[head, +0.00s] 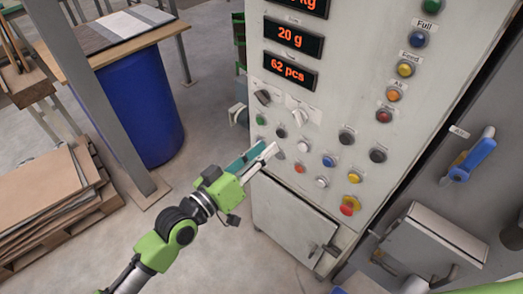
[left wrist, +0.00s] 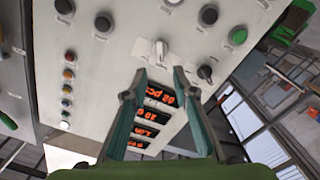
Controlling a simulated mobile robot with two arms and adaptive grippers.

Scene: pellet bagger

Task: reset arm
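My left gripper (head: 268,150) reaches in front of the lower left part of the pale control cabinet (head: 325,85), among its buttons and knobs. Its two fingers are apart with nothing between them, as the left wrist view (left wrist: 160,72) shows. In that view a white rotary knob (left wrist: 160,47) lies just beyond the fingertips; whether they touch the panel cannot be told. The white knob also shows in the head view (head: 299,117), above and right of the fingertips. A black knob (head: 262,97) is left of it. My right gripper is not in view.
Red displays (head: 290,70) and several coloured buttons (head: 404,69) cover the cabinet front. A red-and-yellow button (head: 349,205) sits low on it. A blue-handled lever (head: 475,157) is at right. A blue barrel (head: 140,105) and stacked boards (head: 45,195) stand left. Floor between is clear.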

